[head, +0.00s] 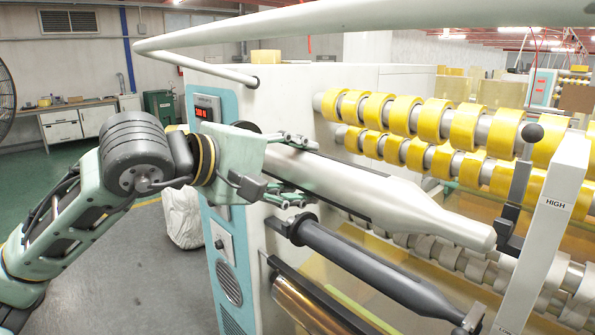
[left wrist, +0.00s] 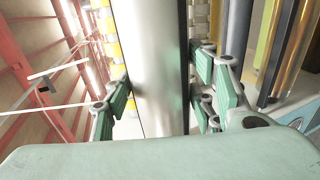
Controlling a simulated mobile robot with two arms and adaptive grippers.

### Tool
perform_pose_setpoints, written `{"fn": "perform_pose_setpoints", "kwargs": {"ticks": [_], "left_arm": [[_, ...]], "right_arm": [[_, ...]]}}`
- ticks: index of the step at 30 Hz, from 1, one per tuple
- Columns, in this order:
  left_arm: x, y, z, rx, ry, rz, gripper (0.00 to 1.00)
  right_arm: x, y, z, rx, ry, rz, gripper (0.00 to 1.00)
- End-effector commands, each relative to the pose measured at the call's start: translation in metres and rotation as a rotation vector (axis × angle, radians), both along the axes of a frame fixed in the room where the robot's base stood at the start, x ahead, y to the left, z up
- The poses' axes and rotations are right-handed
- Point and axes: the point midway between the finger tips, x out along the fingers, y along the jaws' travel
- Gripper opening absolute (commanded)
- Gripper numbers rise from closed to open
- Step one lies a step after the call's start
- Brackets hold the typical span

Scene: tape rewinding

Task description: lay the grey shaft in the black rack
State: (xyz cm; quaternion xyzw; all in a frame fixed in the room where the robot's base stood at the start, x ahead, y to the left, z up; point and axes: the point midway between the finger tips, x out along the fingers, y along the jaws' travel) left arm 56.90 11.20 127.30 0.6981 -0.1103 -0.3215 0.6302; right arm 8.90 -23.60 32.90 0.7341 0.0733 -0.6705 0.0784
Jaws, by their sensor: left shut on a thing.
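The grey shaft (head: 400,198) is a long smooth cylinder with a narrowed end, slanting down to the right in the head view. My left gripper (head: 287,172) is shut around its left part; in the left wrist view the fingers flank the shaft (left wrist: 150,65) on both sides. The narrowed end is close to a black bracket (head: 508,222) of the black rack, on a white post marked HIGH. I cannot tell whether they touch. Below the shaft, a dark bar (head: 365,264) spans between black end holders (head: 296,229). My right gripper is not in view.
Rows of yellow tape rolls (head: 437,121) sit on the machine right behind the shaft. A white rail (head: 330,22) runs above the shaft. The white post (head: 547,235) stands at the right. A control panel (head: 207,108) is behind my left arm. The floor at left is open.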

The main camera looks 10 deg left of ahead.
Motion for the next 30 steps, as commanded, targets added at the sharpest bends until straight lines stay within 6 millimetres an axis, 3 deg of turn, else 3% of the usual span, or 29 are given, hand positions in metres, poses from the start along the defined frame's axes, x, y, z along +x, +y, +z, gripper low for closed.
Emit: {"fn": "perform_pose_setpoints", "kwargs": {"ticks": [1,15,30], "left_arm": [[0.0,0.0,0.009,-0.007,-0.014,-0.001,0.05],[0.0,0.0,0.024,-0.006,-0.014,0.0,0.05],[-0.002,0.002,0.025,-0.006,-0.013,0.0,0.05]], "right_arm": [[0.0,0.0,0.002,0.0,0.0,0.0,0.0],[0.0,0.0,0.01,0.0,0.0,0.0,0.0],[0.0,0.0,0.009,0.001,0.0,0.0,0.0]]}}
